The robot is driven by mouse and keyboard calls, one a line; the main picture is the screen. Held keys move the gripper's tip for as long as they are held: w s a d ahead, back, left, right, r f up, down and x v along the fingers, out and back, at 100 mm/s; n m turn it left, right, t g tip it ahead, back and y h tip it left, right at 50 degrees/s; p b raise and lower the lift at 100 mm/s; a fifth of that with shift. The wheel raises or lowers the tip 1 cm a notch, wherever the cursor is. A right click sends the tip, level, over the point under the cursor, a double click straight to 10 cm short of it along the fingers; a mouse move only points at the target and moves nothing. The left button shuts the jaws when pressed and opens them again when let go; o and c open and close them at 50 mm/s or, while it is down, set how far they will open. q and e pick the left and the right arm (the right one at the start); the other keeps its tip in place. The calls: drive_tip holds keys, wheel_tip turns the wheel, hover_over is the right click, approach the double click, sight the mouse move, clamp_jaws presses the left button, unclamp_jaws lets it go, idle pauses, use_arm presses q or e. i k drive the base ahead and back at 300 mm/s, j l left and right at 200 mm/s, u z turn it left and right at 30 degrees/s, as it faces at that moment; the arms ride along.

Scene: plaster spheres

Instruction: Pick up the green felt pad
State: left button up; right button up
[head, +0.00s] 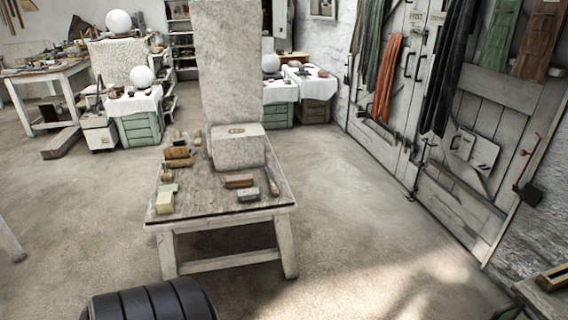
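A small grey-green flat piece (168,188), which looks like the green felt pad, lies on the left part of the low work table (215,196). It is small in the head view, so its material is not clear. A pale yellow block (165,203) stands just in front of it, near the table's front left corner. A small wooden-handled tool (166,174) lies just behind it. Neither of my grippers is in view.
A pale stone block (238,150) stands on the table, with a tall stone slab (228,60) behind. Brown wooden blocks (240,182) lie at right. A dark ribbed rounded shape (150,302) is at the bottom edge. Floor right of the table is clear.

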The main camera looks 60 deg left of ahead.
sight(174, 187)
drive_tip(key=u, duration=2.65)
drive_tip(key=i+l+u, duration=0.25)
drive_tip(key=i+l, duration=0.2)
drive_tip(key=i+l+u, duration=0.25)
drive_tip(key=i+l, duration=0.15)
drive_tip(key=l, duration=0.1)
